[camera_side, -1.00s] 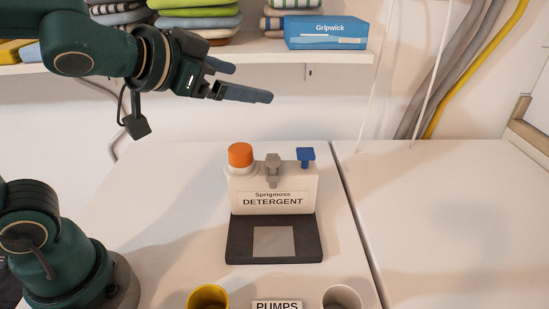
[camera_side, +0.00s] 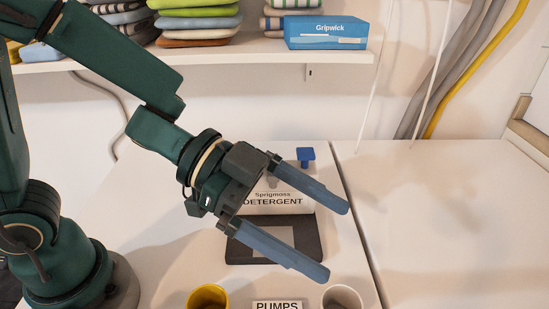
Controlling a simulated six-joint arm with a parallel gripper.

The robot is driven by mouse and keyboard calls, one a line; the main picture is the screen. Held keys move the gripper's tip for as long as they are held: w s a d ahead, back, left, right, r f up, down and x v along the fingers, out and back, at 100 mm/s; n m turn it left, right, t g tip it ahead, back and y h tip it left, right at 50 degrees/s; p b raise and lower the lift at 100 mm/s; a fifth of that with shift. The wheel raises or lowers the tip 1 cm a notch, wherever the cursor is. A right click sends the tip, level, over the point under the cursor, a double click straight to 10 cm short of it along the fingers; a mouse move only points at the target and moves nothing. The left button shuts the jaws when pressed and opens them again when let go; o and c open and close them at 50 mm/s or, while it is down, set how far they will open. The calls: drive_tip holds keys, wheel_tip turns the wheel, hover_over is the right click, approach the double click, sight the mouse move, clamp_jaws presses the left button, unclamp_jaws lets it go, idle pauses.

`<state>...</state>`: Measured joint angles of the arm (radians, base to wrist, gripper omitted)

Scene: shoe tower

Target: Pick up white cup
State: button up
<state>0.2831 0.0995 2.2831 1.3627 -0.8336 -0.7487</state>
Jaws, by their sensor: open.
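The white cup (camera_side: 342,297) stands at the bottom edge of the side view, right of the PUMPS label, and its lower part is cut off by the frame. My gripper (camera_side: 338,242) is open and empty, with its two blue-grey fingers spread apart and pointing to the lower right. In the picture it is above the white cup and in front of the detergent box, apart from the cup.
A yellow cup (camera_side: 208,297) stands left of the PUMPS label (camera_side: 277,305). The white detergent box (camera_side: 290,203) with a blue knob (camera_side: 306,154) stands behind a dark pad (camera_side: 308,226), partly hidden by my gripper. The table's right side is clear.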

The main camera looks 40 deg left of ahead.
hover_over(338, 306)
drive_tip(key=s+a, duration=0.4)
wheel_tip(338, 306, down, 13)
drive_tip(key=shift+w+f, duration=0.1)
drive_tip(key=shift+x, duration=2.6)
drive_tip(key=c, duration=1.4)
